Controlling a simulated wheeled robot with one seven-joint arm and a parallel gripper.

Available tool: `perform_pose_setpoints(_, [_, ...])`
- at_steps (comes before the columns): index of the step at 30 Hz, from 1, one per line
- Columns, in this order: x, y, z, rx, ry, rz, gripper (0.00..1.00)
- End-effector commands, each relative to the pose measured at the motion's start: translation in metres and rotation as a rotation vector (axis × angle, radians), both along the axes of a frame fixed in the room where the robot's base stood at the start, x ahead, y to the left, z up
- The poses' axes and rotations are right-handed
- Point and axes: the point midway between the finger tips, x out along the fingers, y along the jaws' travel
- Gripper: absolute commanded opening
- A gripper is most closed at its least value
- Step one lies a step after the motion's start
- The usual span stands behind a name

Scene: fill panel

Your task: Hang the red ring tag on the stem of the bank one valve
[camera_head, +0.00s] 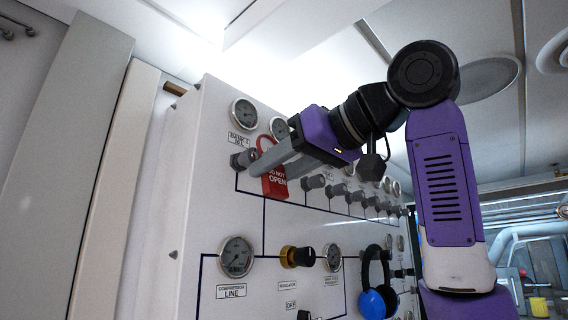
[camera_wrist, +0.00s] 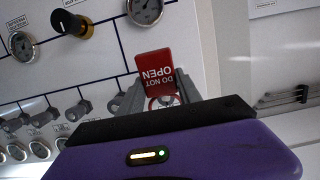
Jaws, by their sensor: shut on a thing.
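The red tag (camera_head: 274,182), marked DO NOT OPEN, shows below my gripper's fingers, with part of its red ring above them. In the wrist view the tag (camera_wrist: 155,68) and its ring (camera_wrist: 163,101) are between the two grey fingers. My gripper (camera_head: 258,168) is shut on the red ring tag, close in front of the panel. The bank one valve (camera_head: 241,160) is a dark grey knob under the BANK 1 label, just left of the fingertips. The fingers cover part of that area. I cannot tell whether the ring is around its stem.
The white panel (camera_head: 222,195) carries a row of grey valves (camera_head: 314,182) running right from bank one, with gauges above. Open air lies before the panel's left edge.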

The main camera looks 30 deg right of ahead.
Motion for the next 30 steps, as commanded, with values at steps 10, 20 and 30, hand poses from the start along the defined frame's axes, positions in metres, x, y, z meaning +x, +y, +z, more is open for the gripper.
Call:
perform_pose_setpoints(10, [0.019, 0.006, -0.001, 0.0, 0.0, 0.0, 0.0])
perform_pose_setpoints(20, [0.035, 0.011, -0.002, 0.0, 0.0, 0.0, 0.0])
perform_pose_setpoints(30, [0.053, 0.017, -0.003, 0.0, 0.002, -0.001, 0.0])
